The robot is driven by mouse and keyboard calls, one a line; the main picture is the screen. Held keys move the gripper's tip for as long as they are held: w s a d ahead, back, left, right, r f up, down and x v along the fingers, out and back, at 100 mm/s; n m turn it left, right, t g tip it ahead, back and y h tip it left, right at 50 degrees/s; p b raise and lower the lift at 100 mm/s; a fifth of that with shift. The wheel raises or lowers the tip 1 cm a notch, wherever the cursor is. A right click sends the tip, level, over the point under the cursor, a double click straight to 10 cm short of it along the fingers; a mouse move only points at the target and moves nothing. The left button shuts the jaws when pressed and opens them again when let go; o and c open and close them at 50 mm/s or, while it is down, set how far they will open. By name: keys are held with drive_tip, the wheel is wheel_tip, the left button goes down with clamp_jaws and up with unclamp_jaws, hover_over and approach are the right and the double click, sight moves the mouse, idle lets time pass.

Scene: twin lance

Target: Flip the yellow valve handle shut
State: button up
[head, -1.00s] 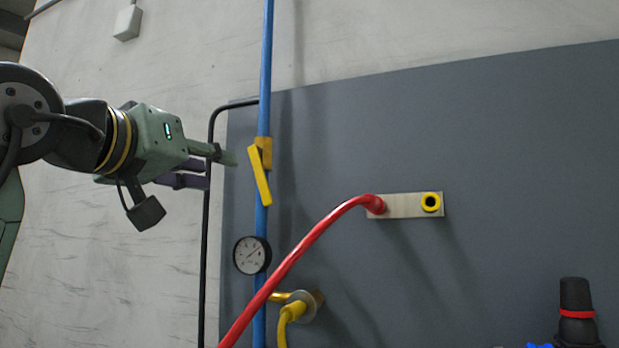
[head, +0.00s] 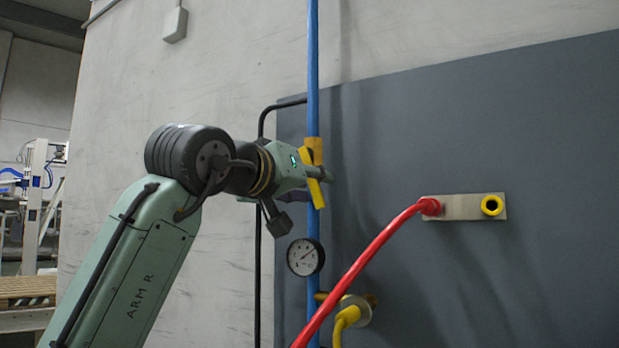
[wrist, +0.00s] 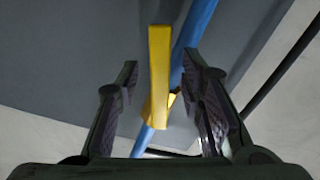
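The yellow valve handle (wrist: 159,75) stands between the two open fingers of my gripper (wrist: 160,95) in the wrist view, with a gap on both sides. It runs roughly along the blue pipe (wrist: 196,30), at a slight angle to it. In the head view my gripper (head: 318,178) is at the yellow handle (head: 316,192) and partly covers it. The yellow valve body (head: 313,148) sits on the upright blue pipe (head: 313,80), just above my gripper.
A round gauge (head: 305,257) is on the pipe below my gripper. A red hose (head: 370,255) runs to a metal plate (head: 470,207) with a yellow ring port (head: 492,205). A yellow cable (head: 345,320) plugs in below.

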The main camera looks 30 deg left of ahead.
drive_tip(key=shift+c, duration=0.2)
clamp_jaws()
idle(0.3)
idle(0.4)
